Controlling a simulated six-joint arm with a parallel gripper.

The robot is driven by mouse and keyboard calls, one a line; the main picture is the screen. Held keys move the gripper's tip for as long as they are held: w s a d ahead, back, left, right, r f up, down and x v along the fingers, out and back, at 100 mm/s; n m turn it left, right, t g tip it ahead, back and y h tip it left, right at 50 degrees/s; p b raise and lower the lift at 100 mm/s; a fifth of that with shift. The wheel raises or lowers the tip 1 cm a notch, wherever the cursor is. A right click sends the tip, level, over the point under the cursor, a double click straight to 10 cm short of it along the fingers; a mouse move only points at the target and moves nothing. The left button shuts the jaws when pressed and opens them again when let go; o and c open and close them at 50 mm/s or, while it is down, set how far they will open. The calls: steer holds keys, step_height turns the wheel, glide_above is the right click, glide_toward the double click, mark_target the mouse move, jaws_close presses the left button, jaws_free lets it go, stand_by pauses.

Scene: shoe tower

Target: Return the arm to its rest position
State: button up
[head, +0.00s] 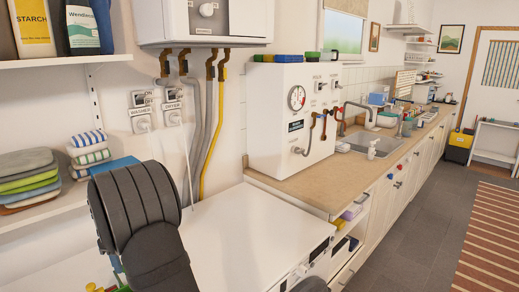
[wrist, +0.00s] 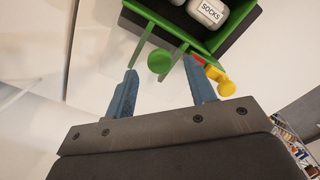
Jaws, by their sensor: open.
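My gripper (wrist: 161,95) shows in the wrist view with its two blue fingers apart and nothing between them. Beyond the fingertips are a green, upright-walled container (wrist: 247,33) and a round green piece (wrist: 160,61). In the head view my dark arm rises at the lower left in front of the white machine top (head: 245,232). My gripper's fingers are hidden in the head view.
A container labelled SOCKS (wrist: 209,12) sits inside the green one, with yellow pieces (wrist: 225,83) beside it. Folded towels (head: 30,178) lie on a shelf at left. A white gauge box (head: 292,115) stands on the wooden counter (head: 345,172). The machine top's middle is clear.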

steer(key=shift+f, duration=1.2)
steer(key=shift+r, duration=0.1)
step_height(320, 180, up, 17)
steer(key=shift+r, duration=0.15)
steer(key=shift+f, duration=8.8)
steer(key=shift+s+d+r, duration=0.1)
steer(key=shift+s+d, duration=0.4)
